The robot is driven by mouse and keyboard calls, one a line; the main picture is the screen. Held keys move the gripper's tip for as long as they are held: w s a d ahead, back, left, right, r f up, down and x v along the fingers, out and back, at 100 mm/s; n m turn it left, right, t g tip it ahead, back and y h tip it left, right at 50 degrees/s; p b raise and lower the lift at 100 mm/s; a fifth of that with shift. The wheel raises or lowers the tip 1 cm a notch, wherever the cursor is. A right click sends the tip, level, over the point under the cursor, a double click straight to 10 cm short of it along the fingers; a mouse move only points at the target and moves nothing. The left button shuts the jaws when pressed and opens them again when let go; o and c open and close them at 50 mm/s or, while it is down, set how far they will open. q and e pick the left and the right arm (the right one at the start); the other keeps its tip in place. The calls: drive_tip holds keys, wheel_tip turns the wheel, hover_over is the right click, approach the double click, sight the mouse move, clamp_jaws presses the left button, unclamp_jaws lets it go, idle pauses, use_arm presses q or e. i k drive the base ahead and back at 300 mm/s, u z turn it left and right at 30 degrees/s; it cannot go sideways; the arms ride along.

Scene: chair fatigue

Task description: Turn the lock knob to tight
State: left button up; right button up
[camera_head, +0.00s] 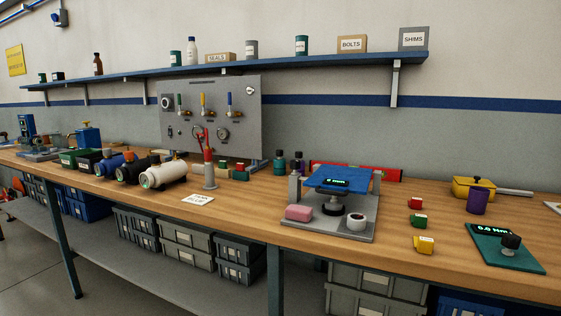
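Neither of my grippers is in view. No knob in view carries a lock label that I can read, so I cannot tell which is the lock knob. A test stand (367,228) on the bench holds a blue seat-like plate (352,184) with a small green-lit display (333,183). A dark round part (332,208) sits under the plate. At the right, a dark green plate (492,258) has a lit readout (484,231) and a black knob (511,241). The knobs' settings cannot be read.
The wooden bench (260,215) runs across the view. A pink block (298,213) and white ring (357,221) lie on the stand. Red (415,203), green (419,220) and yellow (424,244) blocks lie right of it. A grey panel (240,100) with levers stands behind.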

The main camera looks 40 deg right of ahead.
sight(295, 164)
drive_tip(key=z, duration=0.35)
drive_tip(key=i, duration=0.65)
drive_tip(key=z, duration=1.1)
drive_tip(key=i, duration=0.45)
drive_tip(key=z, duration=0.45)
